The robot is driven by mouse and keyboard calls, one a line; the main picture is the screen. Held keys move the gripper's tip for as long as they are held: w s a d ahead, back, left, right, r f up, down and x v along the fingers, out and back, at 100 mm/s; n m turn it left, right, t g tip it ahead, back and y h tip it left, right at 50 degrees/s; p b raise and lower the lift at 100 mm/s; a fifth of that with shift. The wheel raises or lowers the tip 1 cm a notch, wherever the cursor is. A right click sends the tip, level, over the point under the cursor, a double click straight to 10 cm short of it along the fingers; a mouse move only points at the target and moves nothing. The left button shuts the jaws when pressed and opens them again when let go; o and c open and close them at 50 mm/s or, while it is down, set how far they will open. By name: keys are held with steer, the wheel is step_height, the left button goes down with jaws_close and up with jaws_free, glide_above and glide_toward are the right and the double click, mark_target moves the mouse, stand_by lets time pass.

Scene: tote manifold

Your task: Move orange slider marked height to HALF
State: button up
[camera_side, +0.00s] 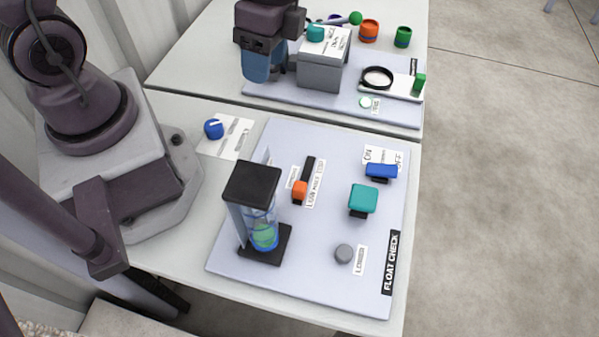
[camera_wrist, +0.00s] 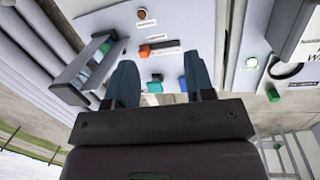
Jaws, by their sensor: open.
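The orange slider (camera_side: 300,189) sits near the lower end of a short black track (camera_side: 309,165) on the grey float-check board. Most of the track shows above it. A white label strip (camera_side: 316,186) runs along its right side; its words are too small to read surely. My gripper (camera_side: 263,68) is up over the back table, well away from the slider. Its two blue fingers (camera_wrist: 161,82) are apart with nothing between them.
A black-topped clear column (camera_side: 252,183) stands just left of the slider. A teal block (camera_side: 363,198), a blue switch (camera_side: 381,171) and a grey knob (camera_side: 344,253) are to the right. A blue dial (camera_side: 213,128) is at upper left. A grey box (camera_side: 323,70) stands beside my gripper.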

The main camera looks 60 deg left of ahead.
mark_target(300, 185)
steer(key=w+d+f+m+g+h, duration=0.1)
steer(key=d+f+m, duration=0.25)
steer(key=m, duration=0.55)
steer(key=w+d+f+m+h, duration=0.1)
steer(key=d+f+m+h, duration=0.1)
steer(key=d+m, duration=0.45)
steer(key=shift+m, duration=0.75)
steer(key=x, duration=0.4)
steer(key=a+x, duration=0.1)
steer(key=x, duration=0.7)
steer(key=shift+a+f, duration=0.2)
steer(key=shift+f, duration=0.05)
steer(key=shift+c, duration=0.5)
